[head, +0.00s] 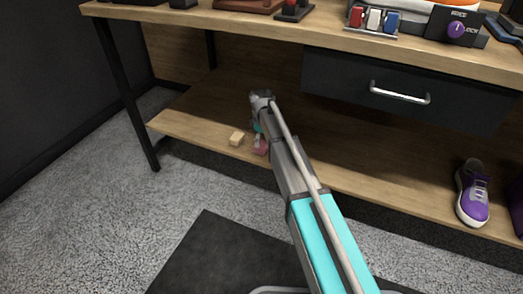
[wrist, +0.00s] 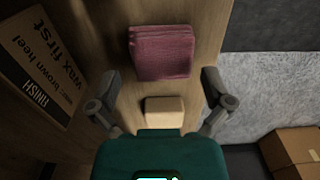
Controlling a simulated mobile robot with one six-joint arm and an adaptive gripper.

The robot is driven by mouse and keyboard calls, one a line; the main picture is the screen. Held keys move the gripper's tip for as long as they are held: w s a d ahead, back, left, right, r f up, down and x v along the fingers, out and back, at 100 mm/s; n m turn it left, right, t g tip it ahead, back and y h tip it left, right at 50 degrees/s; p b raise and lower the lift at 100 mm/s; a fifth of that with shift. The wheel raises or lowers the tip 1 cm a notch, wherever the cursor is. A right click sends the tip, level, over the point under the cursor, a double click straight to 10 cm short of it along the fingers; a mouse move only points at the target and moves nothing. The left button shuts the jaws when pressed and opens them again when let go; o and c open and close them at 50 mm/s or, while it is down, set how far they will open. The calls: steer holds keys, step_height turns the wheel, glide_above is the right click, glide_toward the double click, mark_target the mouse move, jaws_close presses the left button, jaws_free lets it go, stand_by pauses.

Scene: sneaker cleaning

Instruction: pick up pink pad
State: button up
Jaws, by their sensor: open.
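The pink pad (wrist: 162,52) is a folded dark pink cloth lying flat on the lower wooden shelf. In the head view, a small part of the pink pad (head: 260,146) shows beside my arm, which hides the rest. My gripper (wrist: 160,98) is open and empty, its two fingers spread apart to left and right. In the wrist view the pad lies beyond the fingertips, centred between them. A small tan block (wrist: 165,111) lies between the fingers, nearer to the palm than the pad. It also shows in the head view (head: 237,138), left of the pad.
A cardboard box with printed text (wrist: 42,62) stands at the left in the wrist view. Another carton (wrist: 293,150) is at the lower right. The shelf (head: 385,196) lies under the desktop and drawer (head: 400,92). A purple sneaker (head: 472,192) sits at its right.

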steer(key=shift+f+b, duration=0.95)
steer(key=shift+f, duration=0.35)
steer(key=c, duration=0.6)
